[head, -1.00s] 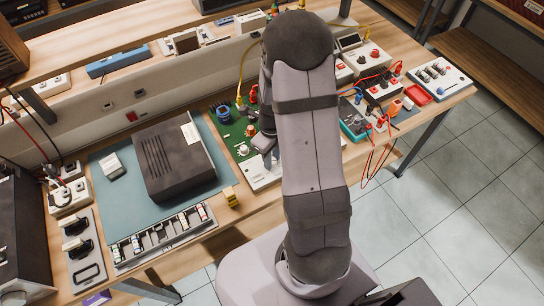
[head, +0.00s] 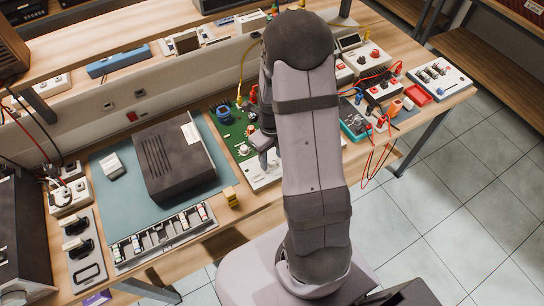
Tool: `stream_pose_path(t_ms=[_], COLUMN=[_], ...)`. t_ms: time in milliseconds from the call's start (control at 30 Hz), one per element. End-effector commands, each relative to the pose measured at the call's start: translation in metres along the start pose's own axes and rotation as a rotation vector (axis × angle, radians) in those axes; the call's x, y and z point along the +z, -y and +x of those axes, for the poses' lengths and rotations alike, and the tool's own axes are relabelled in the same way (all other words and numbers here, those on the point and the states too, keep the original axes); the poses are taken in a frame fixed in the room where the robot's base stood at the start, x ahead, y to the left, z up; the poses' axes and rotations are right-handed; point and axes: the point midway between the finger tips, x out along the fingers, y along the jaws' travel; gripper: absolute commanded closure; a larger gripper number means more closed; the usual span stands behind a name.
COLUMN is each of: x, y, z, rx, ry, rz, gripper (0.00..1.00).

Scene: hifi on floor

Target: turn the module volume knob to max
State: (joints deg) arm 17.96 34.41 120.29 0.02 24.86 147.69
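The module looks to be the green circuit board (head: 226,125) with a white front strip (head: 258,183), on the bench in the middle of the head view. A small pale round knob (head: 244,149) shows on it; I cannot tell whether this is the volume knob or how it is set. My gripper (head: 264,162) points down over the right part of the board, just right of the pale knob. My arm hides the board's right side and part of the gripper. Contact and finger opening cannot be made out.
A black box (head: 175,160) on a teal mat (head: 219,152) stands left of the board. To the right are red-wired instruments (head: 383,90) and a red tray (head: 418,95). A shelf (head: 130,45) runs behind.

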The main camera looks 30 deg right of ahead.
Motion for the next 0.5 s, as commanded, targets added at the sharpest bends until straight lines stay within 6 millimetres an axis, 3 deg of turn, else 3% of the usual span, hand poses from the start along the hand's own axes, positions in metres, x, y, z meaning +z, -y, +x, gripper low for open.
stream_pose_path(t_ms=[267,500], x=[-0.002,-0.001], y=[-0.001,0.0], z=[0.001,-0.015], rx=[0.003,0.001], ry=[-0.004,-0.002], rz=[-0.001,-0.001], gripper=[0.57,0.57])
